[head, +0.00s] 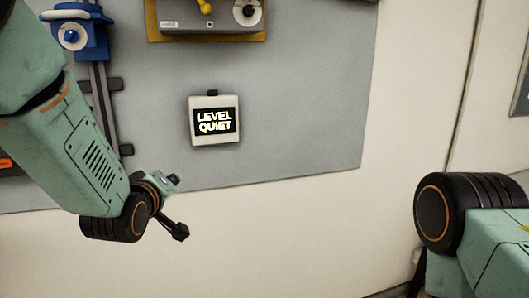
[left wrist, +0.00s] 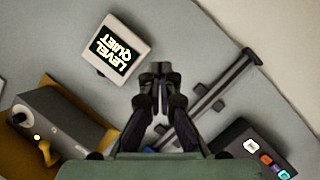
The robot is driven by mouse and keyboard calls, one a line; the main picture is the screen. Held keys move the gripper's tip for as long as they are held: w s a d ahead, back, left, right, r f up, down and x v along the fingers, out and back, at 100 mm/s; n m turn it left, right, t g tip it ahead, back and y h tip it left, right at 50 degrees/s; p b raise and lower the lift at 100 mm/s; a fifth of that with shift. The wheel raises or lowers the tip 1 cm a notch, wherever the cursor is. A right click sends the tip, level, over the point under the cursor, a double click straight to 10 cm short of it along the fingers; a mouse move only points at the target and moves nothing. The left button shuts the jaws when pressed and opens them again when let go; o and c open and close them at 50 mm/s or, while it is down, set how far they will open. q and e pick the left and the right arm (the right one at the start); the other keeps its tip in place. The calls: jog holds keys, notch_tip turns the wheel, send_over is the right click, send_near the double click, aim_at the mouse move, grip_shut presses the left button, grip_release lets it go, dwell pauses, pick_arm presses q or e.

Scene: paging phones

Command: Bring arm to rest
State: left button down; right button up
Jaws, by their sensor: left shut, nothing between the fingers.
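My left arm comes in from the left in the head view. Its gripper (head: 179,232) is seen small, below the grey panel's lower edge. In the left wrist view the left gripper (left wrist: 162,70) has its dark fingertips together, with nothing between them. It appears in front of the panel, apart from the things on it. Part of my right arm (head: 450,212) shows at the lower right of the head view; its gripper is out of view.
A grey panel (head: 300,125) on a pale wall bears a small display (head: 215,142) reading "LEVEL QUIET", a grey box with a yellow handle (head: 207,22), and a blue device (head: 78,36) on a dark rail. The wall right of the panel (head: 420,110) is bare.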

pick_arm(q)
jog(key=s+a+f+m+g+b, duration=0.1)
jog(key=s+f+m+g+b, duration=0.15)
jog(key=s+f, duration=0.8)
jog(key=s+f+m+g+b, duration=0.1)
jog(key=s+f+m+g, duration=0.45)
jog(key=f, duration=0.85)
jog(key=s+a+f+g+b, duration=0.1)
jog(key=s+f+g+b, duration=0.1)
jog(key=s+f, duration=0.9)
jog(key=s+f+g+b, duration=0.1)
jog(key=s+f+g, duration=0.1)
jog(key=s+f, duration=0.4)
jog(key=s+f+g+b, duration=0.2)
jog(key=s+f, duration=0.4)
jog(key=s, duration=0.5)
jog(key=shift+g, duration=0.5)
jog(key=shift+s, duration=0.15)
